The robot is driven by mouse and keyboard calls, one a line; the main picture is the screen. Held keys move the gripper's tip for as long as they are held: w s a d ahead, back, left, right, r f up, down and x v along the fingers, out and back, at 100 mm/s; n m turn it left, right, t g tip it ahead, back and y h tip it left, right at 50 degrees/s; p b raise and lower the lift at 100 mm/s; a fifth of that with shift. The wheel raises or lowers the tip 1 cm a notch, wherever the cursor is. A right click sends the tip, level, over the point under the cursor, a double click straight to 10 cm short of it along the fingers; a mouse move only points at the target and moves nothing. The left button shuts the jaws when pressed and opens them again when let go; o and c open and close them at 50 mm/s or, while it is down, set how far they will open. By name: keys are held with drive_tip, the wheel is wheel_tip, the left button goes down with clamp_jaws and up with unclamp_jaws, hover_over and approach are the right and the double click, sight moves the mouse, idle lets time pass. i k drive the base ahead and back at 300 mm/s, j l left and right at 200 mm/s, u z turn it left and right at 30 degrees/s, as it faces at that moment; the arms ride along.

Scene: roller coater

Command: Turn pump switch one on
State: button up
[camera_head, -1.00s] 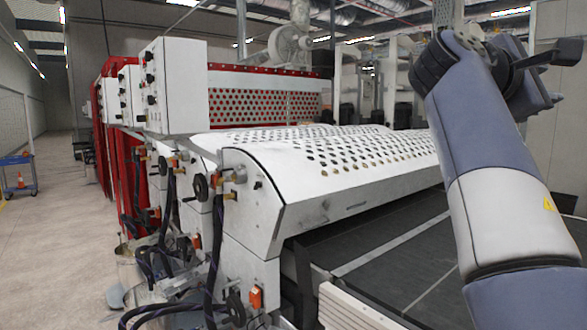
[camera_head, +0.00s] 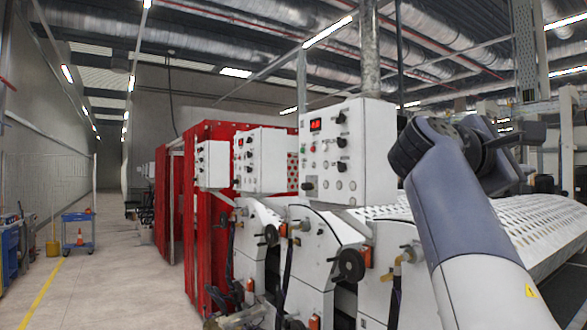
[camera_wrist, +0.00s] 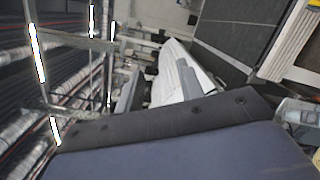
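Three white control boxes stand in a row on the machine in the head view: the nearest box (camera_head: 378,165) with a red display (camera_head: 316,125) and several black knobs, a middle box (camera_head: 270,160), and a far box (camera_head: 213,165). Labels are too small to read, so I cannot tell which control is pump switch one. An orange switch (camera_head: 314,322) sits low on the machine. My arm rises at the right, and its dark end (camera_head: 530,132) is to the right of the nearest box, apart from it. Its fingers cannot be made out clearly.
Black handwheels (camera_head: 351,264) and hoses stick out from the machine's side. A perforated white cover (camera_head: 540,222) lies behind my arm. Red panels (camera_head: 205,215) stand farther back. The floor aisle (camera_head: 110,260) at the left is open, with a blue cart (camera_head: 78,233) beyond.

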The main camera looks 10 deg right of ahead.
sight(341, 168)
drive_tip(key=i+j+u, duration=0.1)
drive_tip(key=i+j, duration=0.15)
drive_tip(key=i, duration=0.25)
drive_tip(key=i+j, duration=0.2)
drive_tip(key=i, duration=0.3)
drive_tip(key=i+j+u, duration=0.15)
drive_tip(key=i, duration=0.6)
